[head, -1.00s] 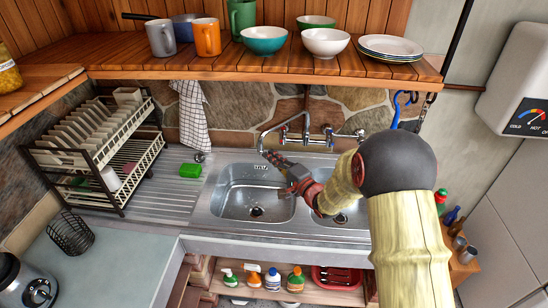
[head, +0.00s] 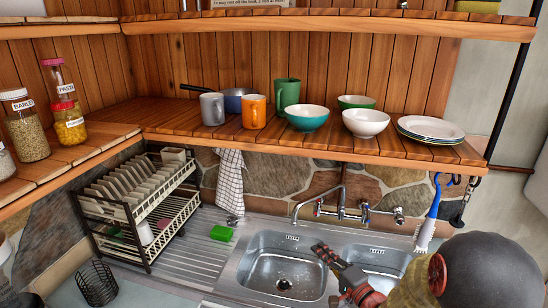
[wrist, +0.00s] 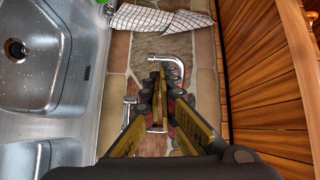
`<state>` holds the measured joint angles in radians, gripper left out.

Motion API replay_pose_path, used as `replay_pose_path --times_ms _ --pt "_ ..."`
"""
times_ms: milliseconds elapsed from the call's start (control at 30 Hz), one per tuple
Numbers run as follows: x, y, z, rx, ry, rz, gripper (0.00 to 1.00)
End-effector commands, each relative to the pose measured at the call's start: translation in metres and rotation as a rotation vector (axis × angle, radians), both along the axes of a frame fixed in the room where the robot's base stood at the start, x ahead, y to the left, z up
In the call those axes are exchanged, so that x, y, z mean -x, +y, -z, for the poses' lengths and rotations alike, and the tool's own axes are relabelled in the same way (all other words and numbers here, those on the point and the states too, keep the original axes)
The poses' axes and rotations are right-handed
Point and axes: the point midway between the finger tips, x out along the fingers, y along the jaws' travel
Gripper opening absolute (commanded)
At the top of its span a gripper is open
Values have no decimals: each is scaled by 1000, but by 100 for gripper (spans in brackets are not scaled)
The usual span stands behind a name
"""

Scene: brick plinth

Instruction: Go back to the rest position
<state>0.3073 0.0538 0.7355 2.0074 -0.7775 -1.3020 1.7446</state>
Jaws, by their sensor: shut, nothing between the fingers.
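My gripper (head: 322,249) is over the divider between the two sink basins in the head view, pointing up and left toward the tap. It is shut and empty. In the wrist view my gripper (wrist: 160,82) shows its dark fingers against the stone wall, with the tap (wrist: 172,62) just beyond them. My arm comes in from the lower right of the head view.
The shelf (head: 190,137) above the sink holds mugs, bowls and plates. A dish rack (head: 150,222) stands left of the left basin (head: 280,268). A green sponge (head: 221,233) lies on the drainboard. A blue brush (head: 429,222) hangs at the right.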

Motion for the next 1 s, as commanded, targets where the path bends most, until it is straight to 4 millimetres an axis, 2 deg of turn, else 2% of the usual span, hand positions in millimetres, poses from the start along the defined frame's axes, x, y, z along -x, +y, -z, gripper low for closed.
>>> replay_pose_path --times_ms 67,167,200,300,400,467,600,733,867,1000 --pt "-1 -5 17 104 21 16 0" --pt "0 -22 57 301 99 53 0" --pt "4 -31 76 384 146 67 0" --pt "19 -57 114 594 267 84 0" --pt "41 -84 135 797 391 77 0" --pt "56 -98 141 909 464 56 0" --pt "100 -120 140 1128 625 -28 0" --pt "148 -125 122 1272 752 -149 0" --pt "201 -113 95 1359 842 -303 0" --pt "264 -82 57 1397 870 -479 0"
